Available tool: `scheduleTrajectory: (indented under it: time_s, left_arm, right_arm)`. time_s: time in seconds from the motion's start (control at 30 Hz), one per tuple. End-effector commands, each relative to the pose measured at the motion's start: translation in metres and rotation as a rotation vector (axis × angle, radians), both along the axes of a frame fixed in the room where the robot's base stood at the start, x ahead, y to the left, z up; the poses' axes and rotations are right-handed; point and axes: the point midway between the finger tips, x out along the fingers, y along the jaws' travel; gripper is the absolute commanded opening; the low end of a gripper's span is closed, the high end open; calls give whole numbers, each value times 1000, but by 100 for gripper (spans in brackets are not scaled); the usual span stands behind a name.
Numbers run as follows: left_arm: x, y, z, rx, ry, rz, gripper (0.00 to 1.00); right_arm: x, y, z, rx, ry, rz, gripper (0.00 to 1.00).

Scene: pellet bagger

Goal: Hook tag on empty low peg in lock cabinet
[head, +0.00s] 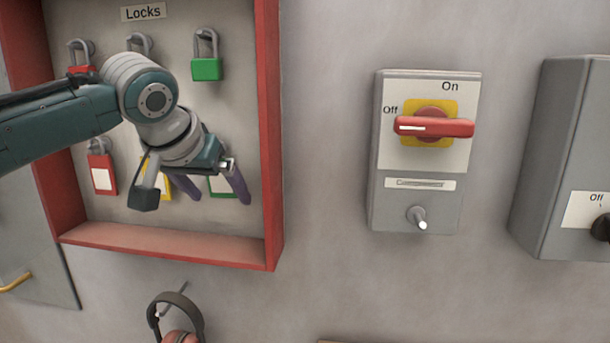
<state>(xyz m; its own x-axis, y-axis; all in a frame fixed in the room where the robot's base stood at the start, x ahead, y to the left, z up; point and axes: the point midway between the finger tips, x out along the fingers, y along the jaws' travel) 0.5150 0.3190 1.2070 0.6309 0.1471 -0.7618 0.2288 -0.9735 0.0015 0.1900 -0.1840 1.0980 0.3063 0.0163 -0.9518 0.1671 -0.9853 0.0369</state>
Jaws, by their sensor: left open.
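The lock cabinet (274,140) is a red-framed box on the wall, labelled "Locks". Its low row holds a red tag (102,179) at left, a yellow tag (165,193) in the middle and a green tag (221,186) at right. My left gripper (222,199) is open in front of the low right, its two purple fingers on either side of the green tag. The wrist and gripper hide the low middle and right pegs, so I cannot tell whether the green tag hangs on one. My right gripper is not in view.
A red padlock (81,70) and a green padlock (206,69) hang in the top row. Right of the cabinet is a grey switch box with a red handle (434,127), turned sideways. Another grey box (561,150) stands farther right. Earmuffs (178,305) hang below.

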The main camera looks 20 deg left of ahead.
Motion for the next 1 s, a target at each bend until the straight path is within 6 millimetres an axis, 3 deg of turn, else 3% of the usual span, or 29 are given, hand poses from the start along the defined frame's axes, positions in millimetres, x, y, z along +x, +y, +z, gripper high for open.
scheduleTrajectory:
  time_s: [0.5,0.7,0.87,1.0]
  left_arm:
    - [-51,-12,60,1,-1,-2,94]
    - [-60,-14,70,1,2,0,94]
    - [-65,-23,58,5,21,-28,94]
    - [-92,-60,9,19,89,-151,94]
  right_arm:
    - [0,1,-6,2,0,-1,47]
    - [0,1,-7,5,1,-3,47]
    - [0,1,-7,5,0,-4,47]
    - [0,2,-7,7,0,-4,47]
